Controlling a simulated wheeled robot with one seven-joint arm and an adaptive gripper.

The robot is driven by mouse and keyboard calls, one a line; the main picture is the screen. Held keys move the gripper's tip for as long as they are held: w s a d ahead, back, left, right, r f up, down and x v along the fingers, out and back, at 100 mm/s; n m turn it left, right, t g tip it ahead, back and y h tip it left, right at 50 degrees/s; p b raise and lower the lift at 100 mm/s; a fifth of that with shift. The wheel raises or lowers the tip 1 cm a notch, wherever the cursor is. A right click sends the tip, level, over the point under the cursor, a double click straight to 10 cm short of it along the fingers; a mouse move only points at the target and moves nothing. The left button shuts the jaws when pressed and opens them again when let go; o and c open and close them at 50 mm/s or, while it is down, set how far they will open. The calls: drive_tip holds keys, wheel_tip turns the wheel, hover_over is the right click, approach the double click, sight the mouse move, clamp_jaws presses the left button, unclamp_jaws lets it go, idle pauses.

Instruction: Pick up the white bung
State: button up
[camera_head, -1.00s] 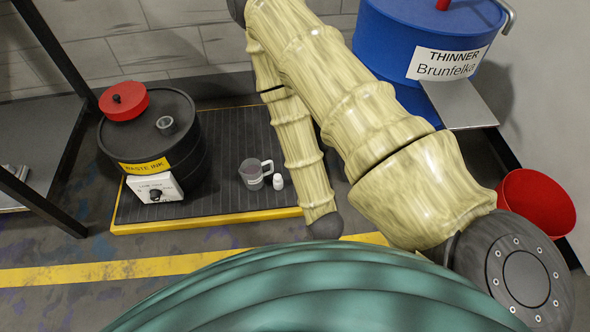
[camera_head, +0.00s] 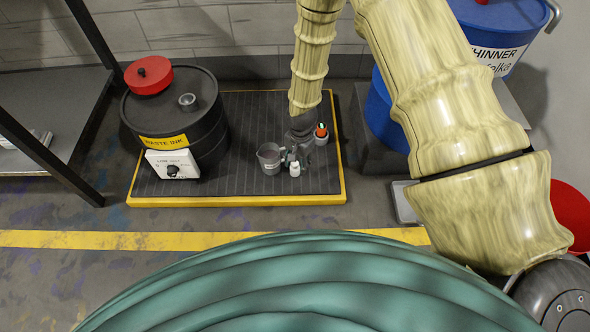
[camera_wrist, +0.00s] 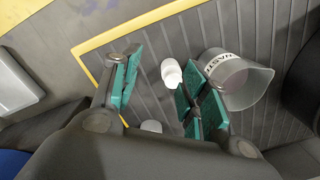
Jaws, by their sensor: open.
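The white bung (camera_head: 295,169) stands on the black ribbed platform, just right of a grey cup (camera_head: 269,158). In the wrist view the bung (camera_wrist: 171,72) lies in front of my fingers, close to the right-hand finger, with the cup (camera_wrist: 240,85) further right. My gripper (camera_wrist: 160,88) is open, with green pads spread apart and nothing held between them. In the head view my gripper (camera_head: 297,155) is small and dark, just behind the bung and beside the cup. Whether a finger touches either thing cannot be told.
A small container with an orange top (camera_head: 321,133) stands right behind my gripper. A black waste ink drum (camera_head: 205,118) stands on the platform's left. The platform's yellow edge (camera_head: 235,200) is in front. A blue thinner drum (camera_head: 378,115) is at right.

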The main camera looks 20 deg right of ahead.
sight(295, 164)
drive_tip(key=shift+m, duration=0.8)
drive_tip(key=w, duration=0.1)
drive_tip(key=w+r, duration=0.1)
drive_tip(key=w, duration=0.1)
drive_tip(key=w+r, duration=0.1)
drive_tip(key=shift+w+d+r, duration=0.1)
drive_tip(key=shift+w+d, duration=0.05)
drive_tip(key=shift+w, duration=0.1)
wheel_tip(295, 164, down, 6)
drive_tip(key=b, duration=0.2)
drive_tip(key=shift+r+b, duration=0.15)
drive_tip(key=shift+b, duration=0.25)
drive_tip(key=shift+f+b, duration=1.75)
drive_tip(key=shift+f, duration=0.7)
drive_tip(key=c, duration=0.8)
